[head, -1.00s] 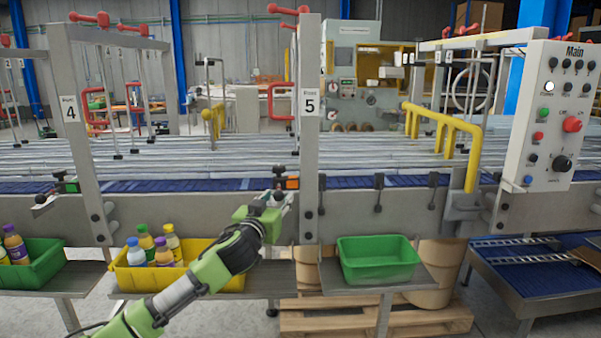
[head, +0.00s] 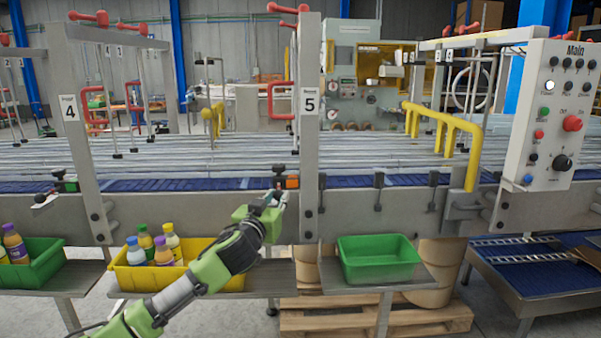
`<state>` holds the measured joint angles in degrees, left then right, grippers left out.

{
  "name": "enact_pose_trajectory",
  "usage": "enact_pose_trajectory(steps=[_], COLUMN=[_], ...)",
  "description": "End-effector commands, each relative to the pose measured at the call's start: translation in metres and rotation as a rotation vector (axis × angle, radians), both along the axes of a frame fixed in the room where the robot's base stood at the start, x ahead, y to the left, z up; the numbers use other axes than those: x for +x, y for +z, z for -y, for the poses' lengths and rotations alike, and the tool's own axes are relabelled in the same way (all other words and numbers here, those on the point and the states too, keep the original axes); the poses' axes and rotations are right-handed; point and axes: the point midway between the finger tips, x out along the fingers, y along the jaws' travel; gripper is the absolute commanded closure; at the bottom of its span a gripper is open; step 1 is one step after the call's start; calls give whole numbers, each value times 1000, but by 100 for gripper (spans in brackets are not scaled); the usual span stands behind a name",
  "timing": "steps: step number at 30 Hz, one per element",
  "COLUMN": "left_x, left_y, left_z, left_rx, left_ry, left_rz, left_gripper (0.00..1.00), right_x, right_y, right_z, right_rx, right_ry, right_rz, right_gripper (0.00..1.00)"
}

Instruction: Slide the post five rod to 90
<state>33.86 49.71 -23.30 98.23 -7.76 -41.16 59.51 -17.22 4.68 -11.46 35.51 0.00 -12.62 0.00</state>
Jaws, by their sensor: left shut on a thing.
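Post five (head: 309,150) is an upright grey post with a "5" label, right of the middle of the head view. A small orange and black block (head: 291,182), too small to read, sits beside it at the rail. My left gripper (head: 273,201) is just below this block, left of the post. Its jaws are shut on a small part at the rail, probably the post five rod; the jaws hide most of it. A similar clamp with a green block (head: 67,186) is at post four (head: 75,140). My right gripper is not in view.
A yellow bin (head: 195,283) with several bottles stands below my left arm. An empty green bin (head: 378,274) is right of it, and another green bin with bottles (head: 42,270) is far left. A control panel (head: 550,115) and yellow guard rail (head: 445,122) stand right.

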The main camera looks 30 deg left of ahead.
Motion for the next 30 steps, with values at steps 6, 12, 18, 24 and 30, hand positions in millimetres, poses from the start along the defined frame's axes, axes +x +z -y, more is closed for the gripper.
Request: enact_pose_trajectory(steps=[6, 12, 18, 24, 30], left_x=[-4, -7, -11, -14, -18], left_y=[-3, -3, -3, -3, -3], left_z=[4, 6, 8, 10, 12], left_rx=[0, 0, 0, -1, 0], left_ry=[-2, -3, -2, -2, -2], left_rz=[-4, -4, -5, -4, -5], left_gripper=[97, 97, 97, 97, 97], right_x=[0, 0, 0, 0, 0], right_y=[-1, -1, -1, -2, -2], right_z=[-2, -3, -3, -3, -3], right_rx=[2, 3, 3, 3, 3], right_ry=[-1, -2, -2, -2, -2], right_rz=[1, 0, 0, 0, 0], right_gripper=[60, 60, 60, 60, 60])
